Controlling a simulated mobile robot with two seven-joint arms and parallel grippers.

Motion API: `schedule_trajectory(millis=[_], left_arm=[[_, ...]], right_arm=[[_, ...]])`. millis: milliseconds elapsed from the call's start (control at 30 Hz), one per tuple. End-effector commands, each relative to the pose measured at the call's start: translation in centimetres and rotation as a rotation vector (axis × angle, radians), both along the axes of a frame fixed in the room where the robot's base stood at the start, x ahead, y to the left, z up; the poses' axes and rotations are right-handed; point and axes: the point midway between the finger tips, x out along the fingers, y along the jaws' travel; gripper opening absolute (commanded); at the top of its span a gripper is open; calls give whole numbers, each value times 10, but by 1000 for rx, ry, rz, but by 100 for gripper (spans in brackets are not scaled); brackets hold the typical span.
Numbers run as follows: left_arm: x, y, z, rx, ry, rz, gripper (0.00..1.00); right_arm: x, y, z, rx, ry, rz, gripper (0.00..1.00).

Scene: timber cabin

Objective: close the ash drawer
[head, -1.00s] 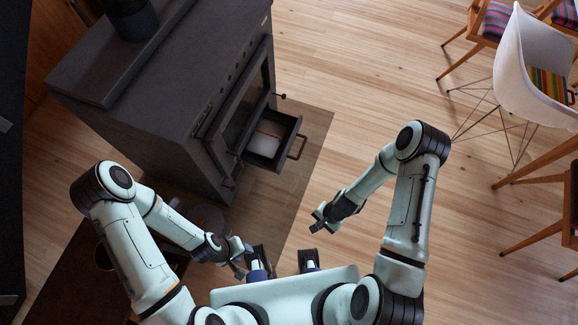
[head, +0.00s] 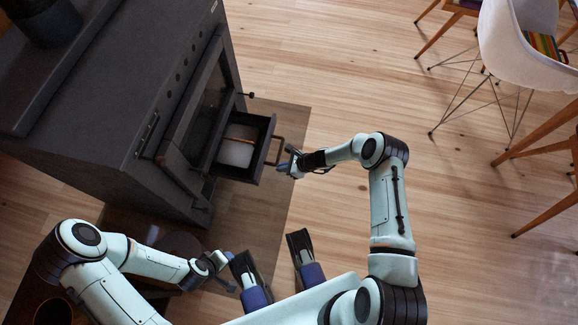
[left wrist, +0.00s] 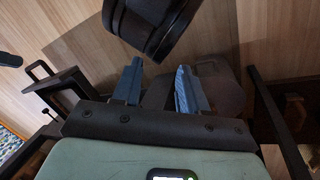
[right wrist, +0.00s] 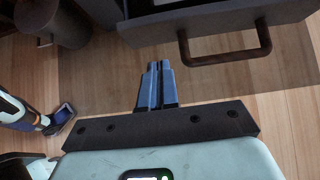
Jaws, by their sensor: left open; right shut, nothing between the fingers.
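The ash drawer (head: 262,148) sticks out open from the low front of the dark stove (head: 150,110). A pale thing (head: 236,147) lies inside it. Its bar handle (head: 279,150) is on the drawer's outer front. My right gripper (head: 287,163) is shut and empty, close beside the handle. In the right wrist view the shut fingers (right wrist: 157,85) point toward the drawer front (right wrist: 215,25), just left of the handle (right wrist: 225,55); I cannot tell if they touch. My left gripper (head: 232,270) is open and empty, low near my base; its fingers also show in the left wrist view (left wrist: 157,88).
A dark mat (head: 280,125) lies under the drawer on the wooden floor. A white chair (head: 520,40) and wooden chair legs stand at the right. The floor between the drawer and chairs is clear.

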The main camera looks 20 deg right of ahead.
Motion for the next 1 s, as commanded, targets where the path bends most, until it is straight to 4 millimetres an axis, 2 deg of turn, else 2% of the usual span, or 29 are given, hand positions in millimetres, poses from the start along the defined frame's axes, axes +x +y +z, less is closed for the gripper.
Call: schedule_trajectory(millis=[33, 133, 400, 1000], left_arm=[[6, 3, -8, 8, -14, 7, 43], [17, 9, -16, 22, -43, 19, 43], [31, 16, -23, 39, -79, 33, 43], [37, 19, -27, 49, -97, 39, 43]], right_arm=[[4, 8, -12, 0, 1, 4, 0], [12, 20, -26, 0, 1, 2, 0], [32, 47, -23, -3, -1, 3, 0], [37, 56, -23, -2, -1, 3, 0]])
